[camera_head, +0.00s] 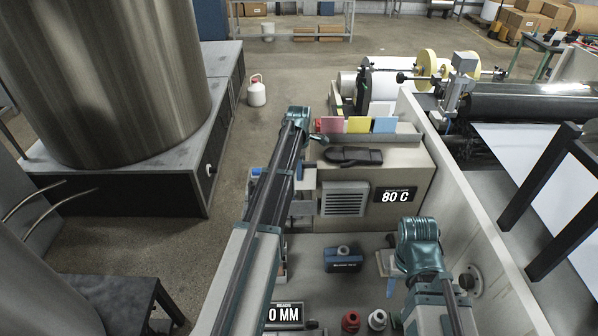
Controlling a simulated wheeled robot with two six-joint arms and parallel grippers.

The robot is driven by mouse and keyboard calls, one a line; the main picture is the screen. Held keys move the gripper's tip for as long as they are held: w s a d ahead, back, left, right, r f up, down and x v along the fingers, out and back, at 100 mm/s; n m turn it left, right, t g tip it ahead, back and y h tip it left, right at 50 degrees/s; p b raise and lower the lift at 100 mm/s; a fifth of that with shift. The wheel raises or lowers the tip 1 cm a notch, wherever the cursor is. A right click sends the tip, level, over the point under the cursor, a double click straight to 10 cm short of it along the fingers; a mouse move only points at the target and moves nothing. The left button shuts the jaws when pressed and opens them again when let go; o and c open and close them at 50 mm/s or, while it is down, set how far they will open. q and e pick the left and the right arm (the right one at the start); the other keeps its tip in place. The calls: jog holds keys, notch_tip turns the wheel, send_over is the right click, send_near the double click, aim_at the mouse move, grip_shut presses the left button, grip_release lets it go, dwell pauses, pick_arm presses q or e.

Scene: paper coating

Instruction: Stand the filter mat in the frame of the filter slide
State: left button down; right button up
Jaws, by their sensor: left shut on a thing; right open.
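My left gripper (317,138) is at the far end of the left arm, beside the left end of the cabinet top. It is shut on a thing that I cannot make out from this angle. A red panel (329,125), a yellow panel (359,125) and a blue panel (384,125) stand in a row there, the red one nearest the gripper. I cannot tell which thing is the filter mat. The filter slide and its frame are not clearly made out either. My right gripper (388,262) is open, low at the right in front of the cabinet.
The beige cabinet (400,165) has a louvred grille (343,200), an 80 C display (396,195) and a dark handle-like part (354,156) on top. A blue block (343,260) sits before it. A pale wall (470,195) bounds the right. A red knob (350,321) is near the bottom.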

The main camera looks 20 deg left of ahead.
aim_at(299, 189)
pick_arm(q)
jog(key=shift+f+b, duration=2.05)
jog(key=shift+f, duration=0.25)
jog(key=shift+f+b, duration=3.4)
jog(key=c, duration=0.7)
grip_release()
jog(key=shift+r, duration=0.15)
notch_tip(299, 189, up, 14)
jog(key=p, duration=1.4)
jog(key=shift+f, duration=0.2)
